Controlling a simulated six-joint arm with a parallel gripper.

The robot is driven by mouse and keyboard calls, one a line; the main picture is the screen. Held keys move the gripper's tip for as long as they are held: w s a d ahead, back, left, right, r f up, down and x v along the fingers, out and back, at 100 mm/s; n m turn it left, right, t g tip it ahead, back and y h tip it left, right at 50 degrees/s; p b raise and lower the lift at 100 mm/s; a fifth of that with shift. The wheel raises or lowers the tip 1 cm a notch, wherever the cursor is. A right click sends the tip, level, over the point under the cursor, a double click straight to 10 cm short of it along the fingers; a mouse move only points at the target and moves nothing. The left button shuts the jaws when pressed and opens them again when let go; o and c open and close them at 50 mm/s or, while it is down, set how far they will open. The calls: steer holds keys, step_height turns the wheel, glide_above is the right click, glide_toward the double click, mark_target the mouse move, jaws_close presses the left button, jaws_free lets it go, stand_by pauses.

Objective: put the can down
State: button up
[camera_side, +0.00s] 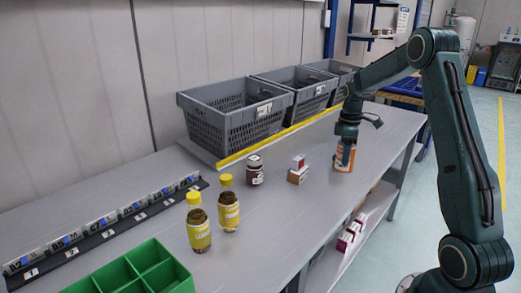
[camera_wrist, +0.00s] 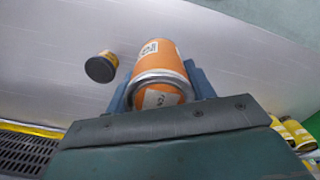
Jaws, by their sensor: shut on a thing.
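An orange can (camera_side: 344,161) with a pale label is under my gripper (camera_side: 346,147) near the table's far right end. In the wrist view the can (camera_wrist: 158,58) shows its silver rim and sits between the two blue fingers of my gripper (camera_wrist: 160,88), which is shut on it. In the side view the can looks upright, its base at or very near the grey table top (camera_side: 290,215); I cannot tell whether it touches. The fingers hide part of its side.
A small orange thing with a dark end (camera_wrist: 102,67) is beside the can in the wrist view. Grey crates (camera_side: 232,128) line the back. A green divided tray (camera_side: 130,275) is at front.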

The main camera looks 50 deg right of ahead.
mark_target(343, 170)
steer(key=shift+f, duration=3.4)
steer(key=shift+f, duration=0.1)
steer(key=o, duration=1.2)
steer(key=shift+f, duration=0.1)
step_height(343, 170, up, 12)
steer(key=shift+f, duration=0.15)
steer(key=shift+r, duration=0.35)
